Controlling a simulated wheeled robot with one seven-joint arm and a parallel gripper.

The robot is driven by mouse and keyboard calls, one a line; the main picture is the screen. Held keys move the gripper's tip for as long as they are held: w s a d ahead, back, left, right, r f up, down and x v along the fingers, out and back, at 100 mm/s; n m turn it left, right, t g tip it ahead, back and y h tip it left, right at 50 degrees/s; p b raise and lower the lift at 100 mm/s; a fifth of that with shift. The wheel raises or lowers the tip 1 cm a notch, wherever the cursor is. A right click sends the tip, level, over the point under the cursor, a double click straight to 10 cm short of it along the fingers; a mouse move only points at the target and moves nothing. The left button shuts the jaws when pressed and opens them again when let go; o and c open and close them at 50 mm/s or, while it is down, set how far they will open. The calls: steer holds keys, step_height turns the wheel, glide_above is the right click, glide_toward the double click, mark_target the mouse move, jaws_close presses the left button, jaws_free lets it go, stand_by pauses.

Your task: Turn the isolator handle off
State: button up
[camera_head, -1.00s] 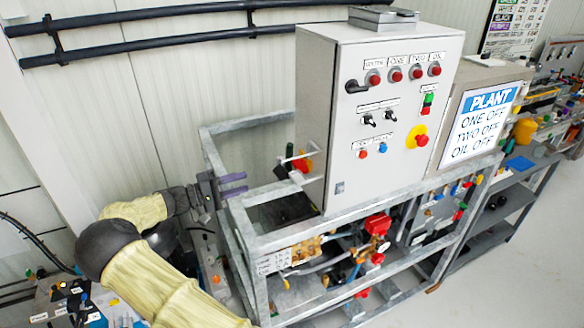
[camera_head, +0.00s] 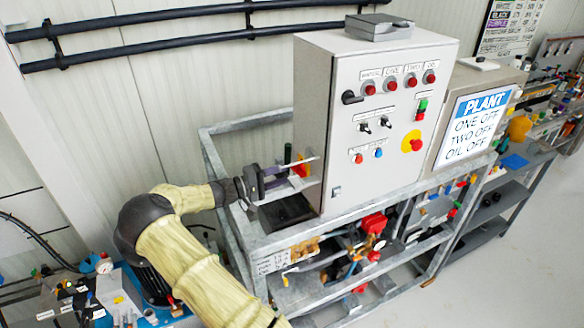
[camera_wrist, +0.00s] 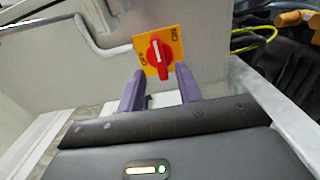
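The isolator handle is a red knob with a white stripe (camera_wrist: 159,55) on a yellow-orange plate (camera_wrist: 147,47) with small lettering. In the wrist view the stripe stands nearly upright. The plate is on the side of the grey control cabinet (camera_head: 375,110), low on its left side in the head view, where its red and orange part (camera_head: 300,168) shows small and partly covered. My gripper (camera_wrist: 161,85) is open, its two purple fingers apart, pointing at the handle from below in the wrist view. In the head view my gripper (camera_head: 278,180) is beside the cabinet; contact cannot be told.
A bent grey rod (camera_wrist: 88,40) runs beside the plate in the wrist view. The galvanised frame (camera_head: 235,225) borders my arm below. A yellow cable (camera_wrist: 255,42) lies to the right. A PLANT sign (camera_head: 478,125) stands right of the cabinet.

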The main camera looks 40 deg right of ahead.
mark_target(294, 172)
steer(key=p+x, duration=0.1)
steer(key=x, duration=0.3)
steer(key=shift+s+d, duration=0.1)
steer(key=shift+d, duration=0.2)
jaws_close()
